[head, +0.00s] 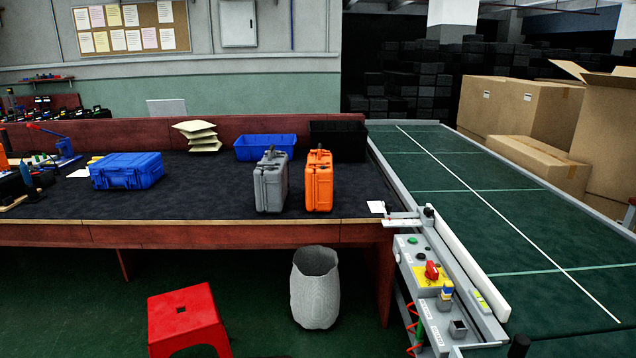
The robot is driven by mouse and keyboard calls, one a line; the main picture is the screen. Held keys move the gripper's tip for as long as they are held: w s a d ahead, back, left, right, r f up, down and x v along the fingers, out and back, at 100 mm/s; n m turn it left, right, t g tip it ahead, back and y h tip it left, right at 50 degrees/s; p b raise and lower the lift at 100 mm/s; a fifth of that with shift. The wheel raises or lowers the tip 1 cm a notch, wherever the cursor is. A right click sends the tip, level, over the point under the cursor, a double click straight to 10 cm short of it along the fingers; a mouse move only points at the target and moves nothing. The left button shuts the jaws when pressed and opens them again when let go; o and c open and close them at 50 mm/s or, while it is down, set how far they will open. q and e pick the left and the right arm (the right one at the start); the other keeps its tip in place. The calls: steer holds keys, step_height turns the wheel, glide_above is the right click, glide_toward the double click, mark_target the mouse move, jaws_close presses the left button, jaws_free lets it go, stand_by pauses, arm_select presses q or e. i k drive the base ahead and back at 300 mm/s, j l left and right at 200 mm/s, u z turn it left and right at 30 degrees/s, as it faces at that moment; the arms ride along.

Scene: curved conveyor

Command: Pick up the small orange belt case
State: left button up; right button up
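An orange case (319,183) stands upright on the dark work table (215,183), near its right end, with its handle on top. A grey case (270,184) of similar size stands upright just to its left, with a narrow gap between them. No case is visible on the green conveyor belt (455,170). Neither of my grippers shows in the head view.
A blue case (127,170) lies flat at the table's left. A blue bin (265,147) and a black bin (338,140) stand behind the upright cases. A control panel (432,275) borders the conveyor. A red stool (187,318) and a wastebasket (315,288) stand in front.

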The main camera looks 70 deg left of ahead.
mark_target(319, 170)
steer(key=u, duration=2.3)
steer(key=i+j, duration=0.15)
steer(key=i, duration=0.35)
steer(key=i+j+z, duration=0.15)
steer(key=i, duration=0.3)
steer(key=i+j, duration=0.25)
steer(key=i, duration=0.25)
